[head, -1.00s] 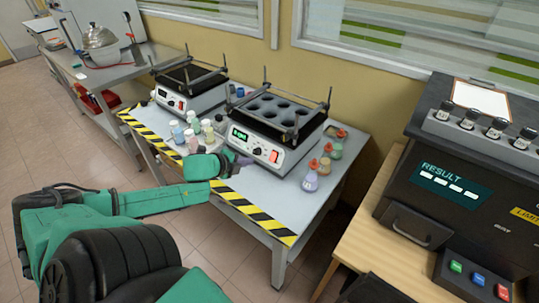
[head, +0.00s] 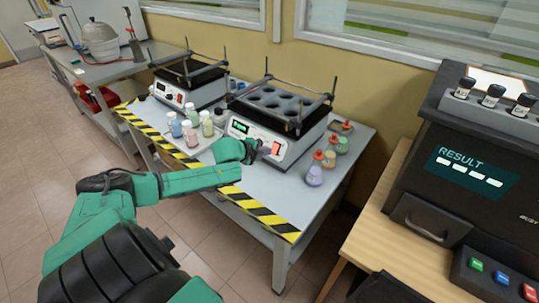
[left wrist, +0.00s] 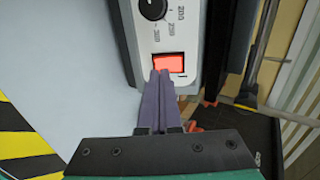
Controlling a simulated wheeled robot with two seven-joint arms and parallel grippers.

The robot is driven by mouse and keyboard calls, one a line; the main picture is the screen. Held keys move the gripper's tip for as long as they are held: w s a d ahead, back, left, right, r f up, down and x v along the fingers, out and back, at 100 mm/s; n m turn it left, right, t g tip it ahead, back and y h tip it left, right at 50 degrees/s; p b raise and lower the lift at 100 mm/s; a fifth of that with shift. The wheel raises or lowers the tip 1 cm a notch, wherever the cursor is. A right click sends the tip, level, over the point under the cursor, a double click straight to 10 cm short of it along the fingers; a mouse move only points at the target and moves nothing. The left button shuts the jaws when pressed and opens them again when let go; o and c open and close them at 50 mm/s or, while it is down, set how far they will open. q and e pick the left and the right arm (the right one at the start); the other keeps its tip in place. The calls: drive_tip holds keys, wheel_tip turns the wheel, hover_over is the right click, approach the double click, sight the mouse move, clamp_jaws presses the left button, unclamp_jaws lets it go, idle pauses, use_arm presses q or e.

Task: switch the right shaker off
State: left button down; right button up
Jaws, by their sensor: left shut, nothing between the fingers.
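The right shaker (head: 290,115) stands on the grey table with a green lit display (head: 239,127) and a red lit switch (head: 276,148) on its front panel. In the left wrist view the switch (left wrist: 168,63) glows red beside a black dial (left wrist: 153,8). My left gripper (head: 264,151) is shut and empty, its purple fingers pointing at the switch. In the left wrist view the fingertips (left wrist: 162,76) are at the switch's lower edge; whether they touch it I cannot tell. My right gripper is not in view.
The left shaker (head: 188,85) stands further back on the same table (head: 225,180). Several small bottles (head: 192,127) stand in front between the shakers. Orange-capped flasks (head: 316,170) stand right of the right shaker. A dark analyser (head: 455,160) sits on the wooden desk at right.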

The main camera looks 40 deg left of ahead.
sight(275, 148)
use_arm(q)
drive_tip(key=shift+x, duration=1.15)
drive_tip(key=shift+w, duration=0.1)
